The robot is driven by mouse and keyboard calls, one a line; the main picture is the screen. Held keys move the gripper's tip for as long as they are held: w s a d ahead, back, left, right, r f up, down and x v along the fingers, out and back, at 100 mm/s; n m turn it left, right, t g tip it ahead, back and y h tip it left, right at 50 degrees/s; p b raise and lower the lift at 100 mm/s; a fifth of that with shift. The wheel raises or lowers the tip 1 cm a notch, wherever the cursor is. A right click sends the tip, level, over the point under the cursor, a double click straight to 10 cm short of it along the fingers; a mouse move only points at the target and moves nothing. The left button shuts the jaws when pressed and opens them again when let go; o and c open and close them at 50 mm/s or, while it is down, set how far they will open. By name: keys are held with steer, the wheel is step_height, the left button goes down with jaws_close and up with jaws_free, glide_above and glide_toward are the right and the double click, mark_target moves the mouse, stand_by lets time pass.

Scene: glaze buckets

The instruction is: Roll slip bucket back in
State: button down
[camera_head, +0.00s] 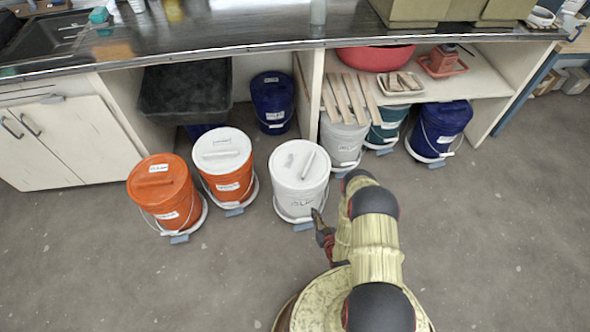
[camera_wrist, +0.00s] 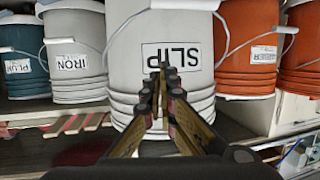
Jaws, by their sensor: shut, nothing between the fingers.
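The slip bucket (camera_head: 298,185) is white with a lid and stands upright on a low dolly (camera_head: 301,222) on the floor, out in front of the counter. Its SLIP label shows close up on the bucket (camera_wrist: 160,90) in the wrist view, which appears turned over. My gripper (camera_head: 316,214) is low at the near right side of the bucket. Its fingers (camera_wrist: 163,72) are together and empty, overlapping the label in the wrist view. I cannot tell whether the tips touch the bucket.
An orange bucket (camera_head: 162,190) and a white-lidded orange bucket (camera_head: 226,165) stand left on dollies. A light grey iron bucket (camera_head: 341,139), a teal bucket (camera_head: 387,124) and a blue bucket (camera_head: 440,130) stand right. Under the counter (camera_head: 230,40), floor beside the far blue bucket (camera_head: 273,100) is bare.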

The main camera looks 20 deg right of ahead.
mark_target(309, 200)
steer(key=shift+b+x, duration=0.85)
steer(key=shift+x, duration=1.65)
steer(key=shift+w+d+r, duration=0.1)
steer(key=shift+w+d, duration=0.05)
steer(key=shift+w, duration=1.65)
steer(key=r+x, duration=0.2)
steer(key=x, duration=0.8)
steer(key=w+r+x, duration=0.1)
steer(key=r+x, duration=0.1)
steer(key=x, duration=0.7)
steer(key=shift+w, duration=0.5)
steer(key=shift+r, duration=0.15)
steer(key=s+p, duration=0.3)
steer(key=s, duration=0.5)
steer(key=shift+a, duration=0.35)
